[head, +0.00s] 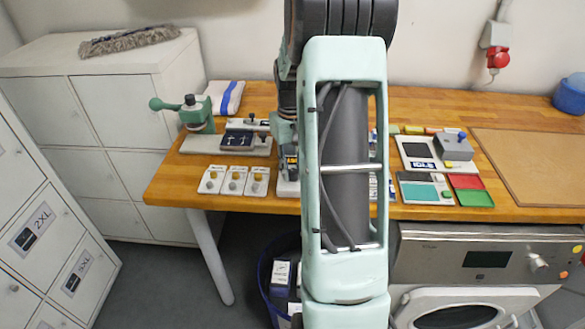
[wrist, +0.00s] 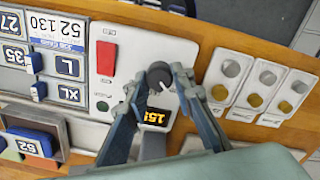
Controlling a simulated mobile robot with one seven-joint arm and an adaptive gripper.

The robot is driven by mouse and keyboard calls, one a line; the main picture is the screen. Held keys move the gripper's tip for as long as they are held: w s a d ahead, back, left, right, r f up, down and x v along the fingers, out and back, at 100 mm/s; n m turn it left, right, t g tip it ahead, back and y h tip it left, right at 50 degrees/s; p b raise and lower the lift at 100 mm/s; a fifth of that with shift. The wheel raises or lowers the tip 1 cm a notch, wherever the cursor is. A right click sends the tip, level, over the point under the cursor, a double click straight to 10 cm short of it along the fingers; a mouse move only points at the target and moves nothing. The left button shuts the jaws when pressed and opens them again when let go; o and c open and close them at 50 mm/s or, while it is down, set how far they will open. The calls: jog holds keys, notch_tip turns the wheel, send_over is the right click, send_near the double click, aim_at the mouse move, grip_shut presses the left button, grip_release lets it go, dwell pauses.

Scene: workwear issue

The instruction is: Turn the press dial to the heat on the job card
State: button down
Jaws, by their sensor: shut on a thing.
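In the wrist view my gripper (wrist: 160,77) is shut on a round black dial (wrist: 158,73), one finger on each side of it. The dial sits on a pale control panel (wrist: 190,50). A small display with orange digits (wrist: 156,116) is just below the dial; it seems to read 155, though a finger partly crowds it. The job card (wrist: 58,32), a blue-edged card at the upper left, appears to read 52 and 130. In the head view my arm hides the gripper, the dial and most of the panel.
The panel also has a red rocker switch (wrist: 106,58) and a green button (wrist: 103,107). White cards with grey and yellow knobs (wrist: 265,88) lie beside it. In the head view a green hand press (head: 195,112) stands at the left; a brown board (head: 535,165) lies at the right.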

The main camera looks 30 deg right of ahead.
aim_at(292, 171)
jog(key=c, duration=1.7)
grip_release()
jog(key=shift+o, duration=0.2)
jog(key=shift+r, duration=0.15)
notch_tip(292, 171, up, 12)
jog(key=shift+a, duration=0.1)
